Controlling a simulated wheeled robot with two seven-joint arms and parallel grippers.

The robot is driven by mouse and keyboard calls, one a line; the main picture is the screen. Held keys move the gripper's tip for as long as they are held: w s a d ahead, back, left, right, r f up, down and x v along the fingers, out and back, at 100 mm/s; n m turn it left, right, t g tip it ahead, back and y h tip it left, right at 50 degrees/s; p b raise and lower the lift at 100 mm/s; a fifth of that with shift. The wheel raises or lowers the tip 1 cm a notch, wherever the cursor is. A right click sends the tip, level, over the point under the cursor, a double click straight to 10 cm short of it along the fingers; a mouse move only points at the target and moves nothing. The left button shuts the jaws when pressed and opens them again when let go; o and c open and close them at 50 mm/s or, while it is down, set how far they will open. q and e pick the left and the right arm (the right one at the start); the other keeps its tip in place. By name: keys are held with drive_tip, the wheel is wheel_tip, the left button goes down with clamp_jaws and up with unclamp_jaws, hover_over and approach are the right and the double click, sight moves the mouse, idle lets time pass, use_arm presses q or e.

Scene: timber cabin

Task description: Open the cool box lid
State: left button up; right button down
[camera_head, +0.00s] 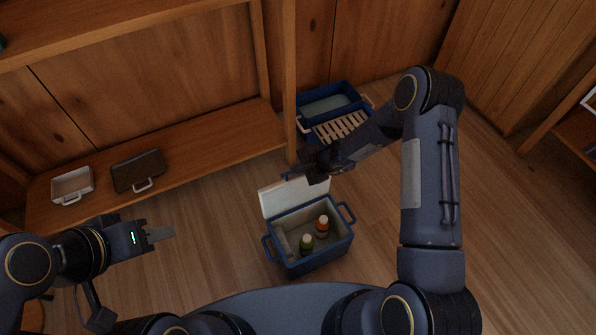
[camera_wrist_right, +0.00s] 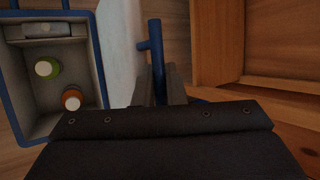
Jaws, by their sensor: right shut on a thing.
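The blue cool box (camera_head: 312,262) stands on the floor in the middle of the head view. Its white lid (camera_head: 282,200) is raised and leans up at the back of the box, so the inside shows. A green bottle (camera_head: 307,248) and an orange bottle (camera_head: 322,229), both with pale caps, stand inside. My right gripper (camera_wrist_right: 168,88) is shut on the blue lid handle (camera_wrist_right: 156,55) at the lid's raised edge; the arm hides part of this in the head view. My left gripper (camera_head: 160,234) is away to the left of the box; its finger gap is not clear.
A blue crate (camera_head: 312,103) with a slatted pale rack (camera_head: 340,127) sits behind the box. A wooden post (camera_head: 289,80) rises close to my right gripper. A low shelf (camera_head: 215,145) holds a white tray (camera_head: 72,186) and a dark case (camera_head: 137,172). Floor left of the box is clear.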

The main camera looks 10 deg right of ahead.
drive_tip(key=shift+w+a+r, duration=0.1)
drive_tip(key=shift+w, duration=0.05)
drive_tip(key=c, duration=1.5)
unclamp_jaws()
drive_tip(key=p+v, duration=0.1)
drive_tip(key=v, duration=0.7)
